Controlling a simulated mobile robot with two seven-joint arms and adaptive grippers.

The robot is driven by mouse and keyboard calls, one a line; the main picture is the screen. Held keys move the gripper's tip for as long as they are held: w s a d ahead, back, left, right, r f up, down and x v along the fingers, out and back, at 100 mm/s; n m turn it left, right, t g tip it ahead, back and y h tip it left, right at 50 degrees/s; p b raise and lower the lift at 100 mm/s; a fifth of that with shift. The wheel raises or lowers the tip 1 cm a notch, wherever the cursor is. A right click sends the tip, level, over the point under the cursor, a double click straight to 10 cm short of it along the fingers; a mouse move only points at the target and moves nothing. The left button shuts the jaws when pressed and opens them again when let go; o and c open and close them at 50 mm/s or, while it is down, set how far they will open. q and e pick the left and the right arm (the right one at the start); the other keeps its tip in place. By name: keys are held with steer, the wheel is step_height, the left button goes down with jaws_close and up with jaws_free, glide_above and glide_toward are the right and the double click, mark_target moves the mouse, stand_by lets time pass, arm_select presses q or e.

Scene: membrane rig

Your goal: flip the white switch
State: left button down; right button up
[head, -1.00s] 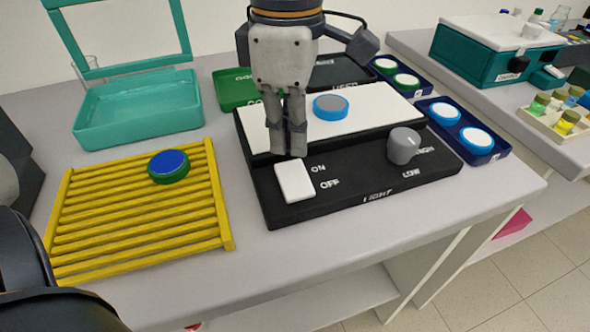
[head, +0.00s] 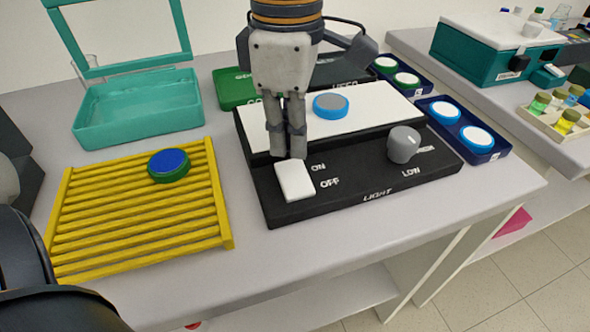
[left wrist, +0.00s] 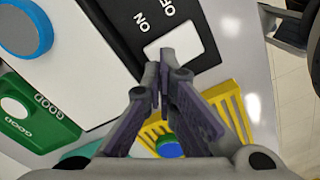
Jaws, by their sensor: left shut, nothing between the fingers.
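The white switch (head: 295,181) is on the black front panel of the light box (head: 385,188), left of the words ON and OFF. It also shows in the left wrist view (left wrist: 174,47). My left gripper (head: 290,156) is shut and empty, pointing down. Its fingertips are at the back edge of the switch, on the ON side; I cannot tell whether they touch it. In the left wrist view the closed fingertips (left wrist: 161,70) overlap the switch's near edge. My right gripper is not in view.
A grey knob (head: 403,145) stands on the panel's right. A blue-rimmed disc (head: 331,106) lies on the white plate behind. A yellow rack (head: 135,215) with a blue and green disc (head: 168,165) is at left. Teal and blue trays stand further back.

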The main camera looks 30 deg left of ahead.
mark_target(289, 165)
arm_select(q)
steer(key=shift+f, duration=1.45)
stand_by(0.9)
steer(key=shift+r, duration=3.55)
